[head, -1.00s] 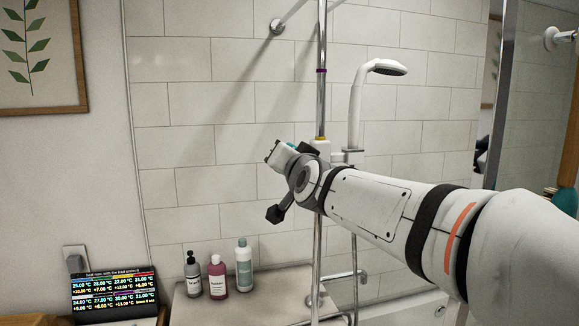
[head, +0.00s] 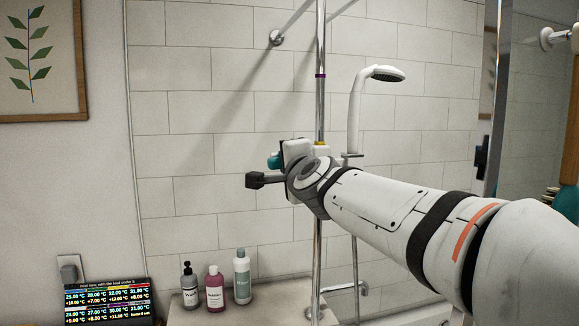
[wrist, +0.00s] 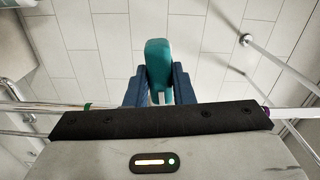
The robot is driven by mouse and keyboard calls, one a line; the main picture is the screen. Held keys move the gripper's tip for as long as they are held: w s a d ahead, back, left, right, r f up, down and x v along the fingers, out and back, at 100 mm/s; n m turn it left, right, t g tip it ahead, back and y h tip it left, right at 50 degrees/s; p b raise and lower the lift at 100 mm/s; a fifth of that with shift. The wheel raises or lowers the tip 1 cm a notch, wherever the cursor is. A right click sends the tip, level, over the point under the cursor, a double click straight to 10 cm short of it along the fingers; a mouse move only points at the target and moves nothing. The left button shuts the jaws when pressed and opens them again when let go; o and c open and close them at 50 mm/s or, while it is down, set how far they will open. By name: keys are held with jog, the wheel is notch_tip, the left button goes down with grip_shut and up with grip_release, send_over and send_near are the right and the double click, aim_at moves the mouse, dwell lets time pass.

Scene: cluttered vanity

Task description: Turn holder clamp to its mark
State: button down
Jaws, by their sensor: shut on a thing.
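The riser rail (head: 320,105) stands upright against the tiled wall. The holder clamp sits on it, largely hidden behind my arm, and a hand shower (head: 355,110) stands at its right side. The clamp's teal lever (wrist: 158,62) lies between my two blue fingers in the wrist view, with a pale stripe near its base. My gripper (wrist: 158,88) is shut on this lever. In the head view, a teal end (head: 273,161) shows just left of my gripper (head: 284,158). A yellow band (head: 321,143) shows just above my wrist, and a purple band (head: 320,75) is higher on the rail.
Three bottles, dark grey (head: 190,285), pink (head: 215,288) and teal-grey (head: 242,276), stand on the ledge below. A small display (head: 107,302) is at lower left. A glass panel edge (head: 497,100) is at right. The wall left of my gripper is clear.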

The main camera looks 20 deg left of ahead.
jog(key=shift+m, duration=0.6)
jog(key=c, duration=1.2)
grip_release()
jog(key=shift+c, duration=0.2)
jog(key=v, duration=0.8)
